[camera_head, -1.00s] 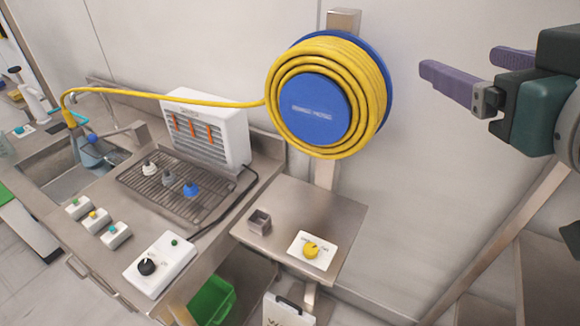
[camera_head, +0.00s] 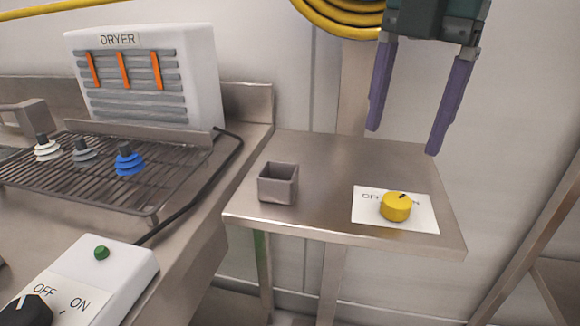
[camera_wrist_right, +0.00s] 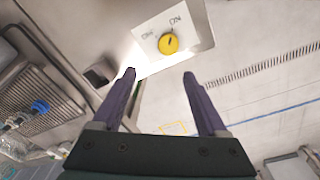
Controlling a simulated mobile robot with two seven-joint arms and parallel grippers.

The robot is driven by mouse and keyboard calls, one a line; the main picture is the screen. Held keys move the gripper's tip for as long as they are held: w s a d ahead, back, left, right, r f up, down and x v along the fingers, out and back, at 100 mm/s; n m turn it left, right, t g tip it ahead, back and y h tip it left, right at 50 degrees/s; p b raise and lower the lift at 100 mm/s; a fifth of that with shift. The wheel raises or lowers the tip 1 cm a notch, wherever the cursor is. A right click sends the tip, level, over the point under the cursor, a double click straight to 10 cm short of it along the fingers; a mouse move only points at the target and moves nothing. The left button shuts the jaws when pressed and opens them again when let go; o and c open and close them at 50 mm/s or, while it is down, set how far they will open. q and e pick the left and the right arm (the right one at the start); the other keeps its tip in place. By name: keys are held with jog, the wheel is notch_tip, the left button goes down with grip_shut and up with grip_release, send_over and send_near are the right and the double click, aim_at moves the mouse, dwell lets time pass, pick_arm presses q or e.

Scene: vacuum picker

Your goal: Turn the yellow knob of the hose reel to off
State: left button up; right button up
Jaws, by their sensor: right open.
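The yellow knob (camera_head: 396,206) sits on a white plate (camera_head: 366,208) marked OFF at its left and ON at its right, on a small metal shelf. A dark mark on the knob's top points to the back right, toward ON. My right gripper (camera_head: 404,142) hangs open and empty above and behind the knob, purple fingers pointing down. In the right wrist view the knob (camera_wrist_right: 168,43) lies beyond the fingertips (camera_wrist_right: 159,74), roughly between them and apart from them. Part of the yellow hose (camera_head: 345,18) shows at the top. My left gripper is not in view.
A small open grey box (camera_head: 278,184) stands on the shelf (camera_head: 320,150) left of the plate. A white dryer (camera_head: 145,75), a rack (camera_head: 70,185) with several suction cups, and a white switch box (camera_head: 100,270) are on the left counter. The wall is behind.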

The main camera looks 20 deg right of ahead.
aim_at(398, 199)
jog(key=shift+m+h, duration=0.3)
jog(key=shift+h, duration=0.1)
jog(key=f, duration=0.3)
jog(key=d+f, duration=0.1)
jog(key=f, duration=0.6)
jog(key=shift+s+d, duration=0.1)
jog(key=shift+d, duration=0.2)
jog(key=shift+c, duration=0.4)
grip_shut()
